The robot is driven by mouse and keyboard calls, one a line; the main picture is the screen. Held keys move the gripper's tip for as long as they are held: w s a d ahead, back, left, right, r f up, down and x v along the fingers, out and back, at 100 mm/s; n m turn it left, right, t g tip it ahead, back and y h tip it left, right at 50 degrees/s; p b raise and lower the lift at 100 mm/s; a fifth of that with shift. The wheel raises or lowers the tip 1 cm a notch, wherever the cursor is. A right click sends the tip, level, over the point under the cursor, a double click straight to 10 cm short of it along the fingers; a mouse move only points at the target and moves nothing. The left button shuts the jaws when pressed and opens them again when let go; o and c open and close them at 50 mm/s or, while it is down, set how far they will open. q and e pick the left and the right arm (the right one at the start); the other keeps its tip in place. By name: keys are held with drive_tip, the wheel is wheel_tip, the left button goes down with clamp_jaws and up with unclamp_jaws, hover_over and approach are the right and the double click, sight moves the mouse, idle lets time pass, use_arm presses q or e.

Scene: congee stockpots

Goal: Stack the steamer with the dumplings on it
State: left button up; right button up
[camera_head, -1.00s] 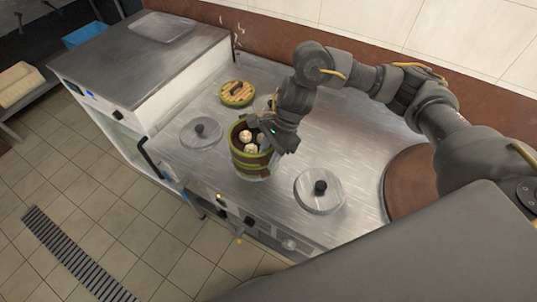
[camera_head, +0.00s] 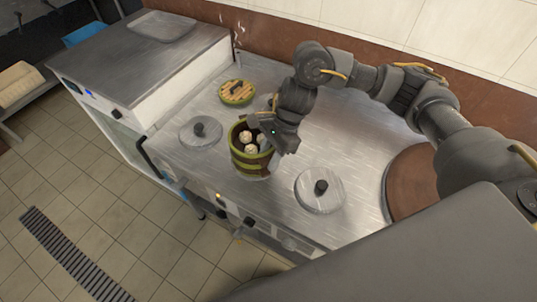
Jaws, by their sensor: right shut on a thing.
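A round green and brown bamboo steamer (camera_head: 246,161) is near the middle of the metal counter, with several pale dumplings (camera_head: 249,136) inside it. My right gripper (camera_head: 268,132) is at the steamer's right rim and is shut on it; its fingertips are partly hidden. I cannot tell whether the steamer is one tier or more. My left gripper is not in view.
Round metal lids with black knobs lie left (camera_head: 200,131) and right (camera_head: 320,190) of the steamer. A brown round surface (camera_head: 408,183) is at the far right. A raised metal cabinet (camera_head: 140,62) stands at left. The counter's back middle is bare.

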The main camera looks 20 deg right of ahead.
drive_tip(key=shift+f, duration=0.1)
drive_tip(key=o, duration=0.8)
drive_tip(key=shift+p+v, duration=2.9)
drive_tip(key=shift+v, duration=2.65)
